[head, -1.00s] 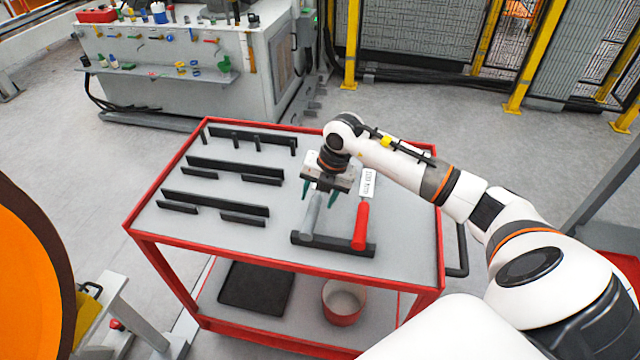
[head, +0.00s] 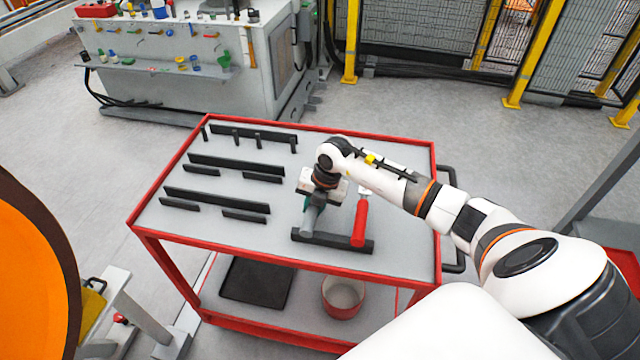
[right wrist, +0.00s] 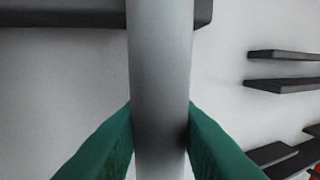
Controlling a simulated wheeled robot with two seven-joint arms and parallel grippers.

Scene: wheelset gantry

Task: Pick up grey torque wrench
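The grey torque wrench (head: 308,223) lies on the cart's top, its lower end at the black rack (head: 335,242). My right gripper (head: 312,205) is over it from above and hides its upper part in the head view. In the right wrist view the wrench's grey handle (right wrist: 160,75) runs between the two green fingers of the right gripper (right wrist: 161,125). Both fingers lie against its sides, so the gripper looks shut on it. The wrench still rests at the rack. My left gripper is not in view.
A red-handled tool (head: 360,220) lies close to the right of the grey wrench on the same rack. Several black racks (head: 235,162) stand on the left of the red-rimmed cart (head: 410,265). The cart top between them and the wrench is clear.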

